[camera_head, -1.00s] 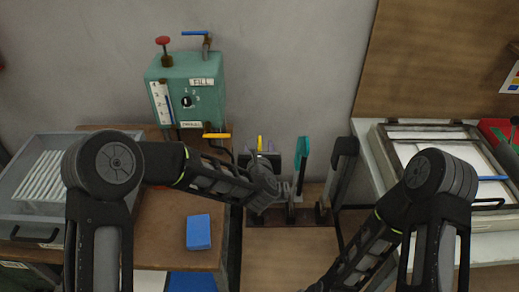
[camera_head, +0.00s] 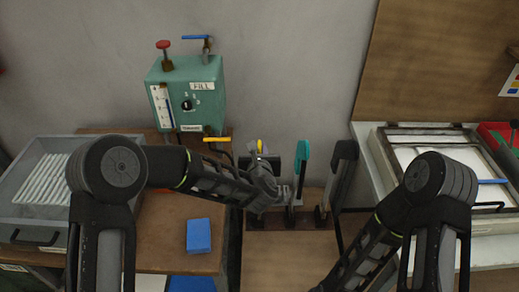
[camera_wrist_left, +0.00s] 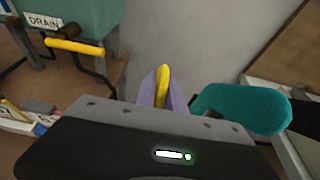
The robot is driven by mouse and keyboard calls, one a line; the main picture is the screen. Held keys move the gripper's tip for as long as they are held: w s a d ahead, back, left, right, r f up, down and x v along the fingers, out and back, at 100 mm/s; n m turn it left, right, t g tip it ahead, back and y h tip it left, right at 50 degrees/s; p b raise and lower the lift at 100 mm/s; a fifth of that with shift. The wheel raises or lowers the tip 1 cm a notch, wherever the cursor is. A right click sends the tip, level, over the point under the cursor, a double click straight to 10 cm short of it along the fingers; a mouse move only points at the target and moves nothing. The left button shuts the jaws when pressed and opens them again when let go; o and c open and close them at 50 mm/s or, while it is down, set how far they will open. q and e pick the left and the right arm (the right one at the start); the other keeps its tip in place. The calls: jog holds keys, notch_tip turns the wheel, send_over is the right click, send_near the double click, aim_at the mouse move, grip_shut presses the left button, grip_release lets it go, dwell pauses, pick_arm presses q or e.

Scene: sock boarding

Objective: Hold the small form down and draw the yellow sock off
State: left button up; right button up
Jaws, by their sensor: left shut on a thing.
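The yellow sock (camera_head: 259,146) shows as a small narrow tip at the back of the form stand (camera_head: 290,222). In the left wrist view the yellow sock (camera_wrist_left: 163,84) is a thin upright strip between two lavender finger pads. My left gripper (camera_head: 261,160) is shut on it; the gripper body hides the lower part of the sock and the small form. A teal sock (camera_head: 302,160) stands upright on a form just right of my left gripper, and it looms large in the left wrist view (camera_wrist_left: 240,106). My right gripper is below the head view's lower edge.
A bare dark form (camera_head: 343,165) stands right of the teal sock. The green tank (camera_head: 187,95) with its yellow-handled drain tap (camera_head: 217,137) is at back left. A blue block (camera_head: 198,235) lies on the left bench. A grey tray (camera_head: 20,205) stands far left.

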pick_arm(q)
grip_shut()
jog(key=o, duration=0.8)
grip_release()
jog(key=shift+s, duration=0.1)
jog(key=b+v, duration=0.2)
jog(key=v, duration=0.5)
jog(key=shift+s+r, duration=0.1)
jog(key=shift+s, duration=0.2)
